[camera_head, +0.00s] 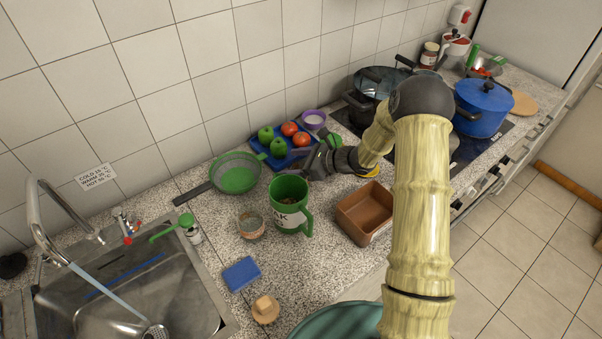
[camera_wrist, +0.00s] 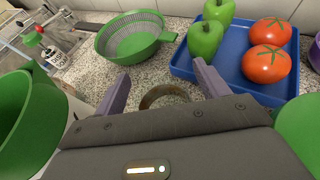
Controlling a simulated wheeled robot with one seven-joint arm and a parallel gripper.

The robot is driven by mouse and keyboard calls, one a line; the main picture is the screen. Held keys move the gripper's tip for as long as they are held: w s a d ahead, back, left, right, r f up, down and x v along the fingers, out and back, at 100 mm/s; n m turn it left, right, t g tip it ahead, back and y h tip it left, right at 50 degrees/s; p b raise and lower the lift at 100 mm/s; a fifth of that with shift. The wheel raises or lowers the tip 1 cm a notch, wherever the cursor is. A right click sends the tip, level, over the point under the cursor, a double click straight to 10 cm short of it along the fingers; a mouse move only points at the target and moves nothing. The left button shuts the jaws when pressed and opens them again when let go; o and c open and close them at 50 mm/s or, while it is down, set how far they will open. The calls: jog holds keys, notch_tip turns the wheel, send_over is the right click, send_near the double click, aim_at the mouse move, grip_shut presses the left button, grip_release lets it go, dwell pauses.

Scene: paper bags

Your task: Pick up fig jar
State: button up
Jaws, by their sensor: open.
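No fig label is readable, so I cannot tell for certain which thing is the fig jar. In the wrist view a round brownish rim (camera_wrist: 166,95) shows low between my fingers, partly hidden by my gripper's body; it may be a jar. In the head view a small glass jar (camera_head: 251,224) stands left of the green mug (camera_head: 290,210), and a labelled jar (camera_head: 429,54) stands far back by the stove. My gripper (camera_head: 308,163) is open, behind the mug and in front of the blue tray; its spread fingers also show in the wrist view (camera_wrist: 160,88).
The blue tray (camera_wrist: 238,65) holds green peppers and tomatoes. A green colander (camera_head: 236,173) is beyond my fingertips. The mug (camera_wrist: 30,115) is close on the left in the wrist view. A brown box (camera_head: 365,212), blue sponge (camera_head: 241,274) and sink (camera_head: 145,295) are nearby.

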dwell(0.3)
jog(key=c, duration=1.2)
jog(key=shift+o, duration=0.2)
jog(key=shift+r, duration=0.1)
notch_tip(320, 180, up, 10)
jog(key=b, duration=0.1)
jog(key=shift+b, duration=0.3)
